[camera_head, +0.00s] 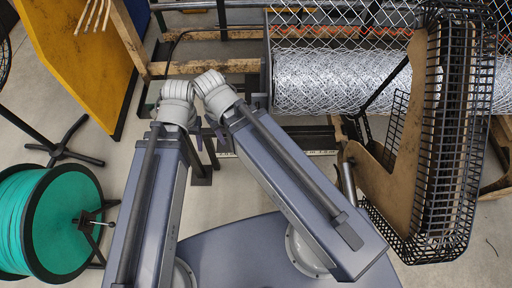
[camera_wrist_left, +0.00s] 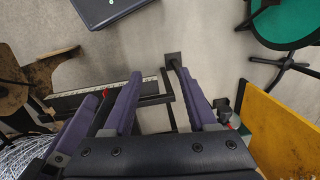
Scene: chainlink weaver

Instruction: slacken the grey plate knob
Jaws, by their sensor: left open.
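My left gripper (camera_head: 207,131) shows small in the head view, beside the two grey wrist joints and above the dark frame with a white scale strip. I cannot make out the grey plate knob for sure in either view; the arms hide part of the machine. A small dark part with red (camera_wrist_left: 224,110) shows right of the fingers, too small to name. My right arm's gripper is not clearly visible.
A roll of wire mesh (camera_head: 335,80) lies at the back. A black cage guard with a brown panel (camera_head: 388,195) stands at the right. A green spool (camera_head: 50,218) stands at the lower left, near a yellow board (camera_head: 85,60).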

